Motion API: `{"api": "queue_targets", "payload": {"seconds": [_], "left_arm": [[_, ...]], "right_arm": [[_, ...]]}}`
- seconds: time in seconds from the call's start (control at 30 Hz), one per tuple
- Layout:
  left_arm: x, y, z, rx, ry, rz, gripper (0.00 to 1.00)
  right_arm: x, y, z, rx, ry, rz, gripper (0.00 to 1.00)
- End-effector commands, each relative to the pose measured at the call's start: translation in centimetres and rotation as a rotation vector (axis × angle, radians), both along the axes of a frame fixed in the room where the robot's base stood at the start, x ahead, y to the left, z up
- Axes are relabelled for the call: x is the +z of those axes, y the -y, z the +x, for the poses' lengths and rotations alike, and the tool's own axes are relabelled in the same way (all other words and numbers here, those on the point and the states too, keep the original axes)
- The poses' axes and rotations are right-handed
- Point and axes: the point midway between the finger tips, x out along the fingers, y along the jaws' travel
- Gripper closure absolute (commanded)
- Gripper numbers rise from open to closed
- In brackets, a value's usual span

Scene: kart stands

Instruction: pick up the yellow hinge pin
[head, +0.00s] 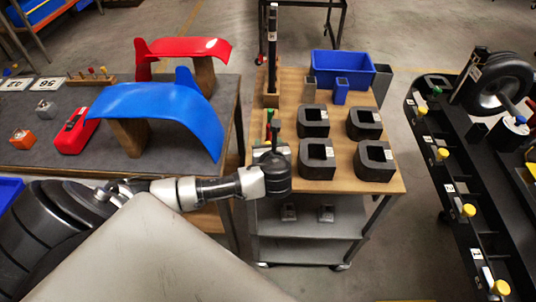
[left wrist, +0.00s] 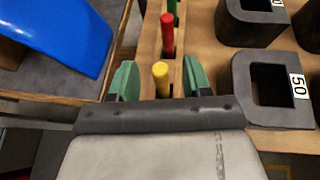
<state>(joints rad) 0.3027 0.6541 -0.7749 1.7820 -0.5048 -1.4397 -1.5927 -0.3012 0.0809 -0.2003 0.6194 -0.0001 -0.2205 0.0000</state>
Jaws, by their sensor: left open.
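The yellow hinge pin (left wrist: 160,77) stands upright in a wooden rack (left wrist: 178,57) in the left wrist view, in line with a red pin (left wrist: 167,35) and a green pin behind it. My left gripper (left wrist: 160,82) is open, with its two green fingertips apart on either side of the yellow pin. My right gripper is not in view.
Several black blocks with square openings (head: 319,159) stand close to the right on the wooden cart (head: 345,182). A blue bin (head: 343,69) is at the back. A blue fender (head: 160,105) stands on the left table. A black rack with yellow knobs (head: 455,195) is at right.

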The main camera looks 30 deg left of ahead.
Motion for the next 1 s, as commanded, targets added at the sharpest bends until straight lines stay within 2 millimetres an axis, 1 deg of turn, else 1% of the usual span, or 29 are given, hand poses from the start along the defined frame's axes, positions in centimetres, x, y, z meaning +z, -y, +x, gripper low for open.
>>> {"api": "queue_targets", "payload": {"seconds": [0.07, 0.1, 0.37, 0.4, 0.77, 0.87, 1.0], "left_arm": [[0.0, 0.0, 0.0, 0.0, 0.0, 0.0, 0.53], [0.0, 0.0, 0.0, 0.0, 0.0, 0.0, 0.59], [0.0, 0.0, 0.0, 0.0, 0.0, 0.0, 0.99], [0.0, 0.0, 0.0, 0.0, 0.0, 0.0, 1.0], [0.1, 0.0, 0.0, 0.0, 0.0, 0.0, 1.0], [0.5, 0.0, 0.0, 0.0, 0.001, 0.0, 1.0], [1.9, 0.0, 0.1, 0.0, 0.004, 0.0, 1.0]], "right_arm": [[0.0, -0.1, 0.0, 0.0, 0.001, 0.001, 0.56], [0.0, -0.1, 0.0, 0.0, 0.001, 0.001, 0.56], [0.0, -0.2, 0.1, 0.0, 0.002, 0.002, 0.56], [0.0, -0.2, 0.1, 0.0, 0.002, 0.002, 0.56], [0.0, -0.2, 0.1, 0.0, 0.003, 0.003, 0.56], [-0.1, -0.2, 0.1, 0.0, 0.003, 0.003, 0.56], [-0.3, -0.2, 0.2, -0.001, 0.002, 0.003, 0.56]]}}
